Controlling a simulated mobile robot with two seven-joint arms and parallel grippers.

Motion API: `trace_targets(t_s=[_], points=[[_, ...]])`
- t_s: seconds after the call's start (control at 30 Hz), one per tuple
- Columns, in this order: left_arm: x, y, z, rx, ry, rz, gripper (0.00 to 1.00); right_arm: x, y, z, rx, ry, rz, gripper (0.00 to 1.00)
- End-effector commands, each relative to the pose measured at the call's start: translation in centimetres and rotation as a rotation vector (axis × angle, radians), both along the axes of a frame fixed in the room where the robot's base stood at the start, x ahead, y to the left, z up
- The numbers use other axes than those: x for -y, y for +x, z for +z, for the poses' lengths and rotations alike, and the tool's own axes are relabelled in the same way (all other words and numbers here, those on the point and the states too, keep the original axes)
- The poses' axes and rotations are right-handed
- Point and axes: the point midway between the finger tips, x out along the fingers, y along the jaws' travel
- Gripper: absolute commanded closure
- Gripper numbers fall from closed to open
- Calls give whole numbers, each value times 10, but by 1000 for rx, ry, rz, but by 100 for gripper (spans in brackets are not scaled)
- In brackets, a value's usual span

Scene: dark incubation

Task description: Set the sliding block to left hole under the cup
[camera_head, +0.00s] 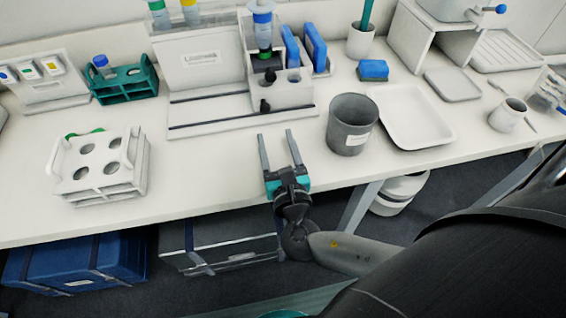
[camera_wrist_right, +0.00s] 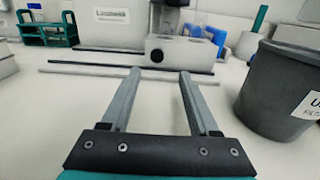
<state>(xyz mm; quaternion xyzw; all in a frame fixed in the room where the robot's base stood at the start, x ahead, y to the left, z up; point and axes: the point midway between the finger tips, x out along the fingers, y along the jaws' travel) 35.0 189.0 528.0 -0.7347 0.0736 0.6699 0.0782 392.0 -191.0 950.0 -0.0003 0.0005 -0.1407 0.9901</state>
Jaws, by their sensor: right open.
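The white sliding block (camera_head: 291,95) stands on the railed base of the white station (camera_head: 205,108). It has holes in its top and a dark knob (camera_head: 265,106) on its front; the block also shows in the wrist view (camera_wrist_right: 185,54). A blue-capped clear vessel (camera_head: 262,28), perhaps the cup, is held upright above the block's left part. Whether a hole lines up with it I cannot tell. My right gripper (camera_head: 275,135) is open and empty, in front of the station and apart from the block. In the wrist view its fingers (camera_wrist_right: 158,72) point toward the block. My left gripper is not in view.
A dark grey bin (camera_head: 352,125) stands close to the right of my right gripper. A white tray (camera_head: 440,132) lies beyond it. A white rack with holes (camera_head: 100,165) is at the left. Blue racks (camera_head: 314,48) stand behind the block.

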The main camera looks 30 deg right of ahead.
Motion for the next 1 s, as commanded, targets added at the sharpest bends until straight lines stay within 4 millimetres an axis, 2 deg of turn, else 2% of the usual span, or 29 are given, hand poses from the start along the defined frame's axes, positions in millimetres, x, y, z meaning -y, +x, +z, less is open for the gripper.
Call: trace_targets(t_s=[0.03, 0.2, 0.4, 1.0], points=[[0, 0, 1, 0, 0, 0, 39, -4, -12, -1, -5, 1, 2, 39], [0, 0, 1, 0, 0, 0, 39, -12, -42, -1, -4, 1, -1, 39], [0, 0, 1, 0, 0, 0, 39, -18, -62, -1, -2, 1, -1, 39], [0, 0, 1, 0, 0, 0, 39, -19, -65, 0, 0, -1, -1, 39]])
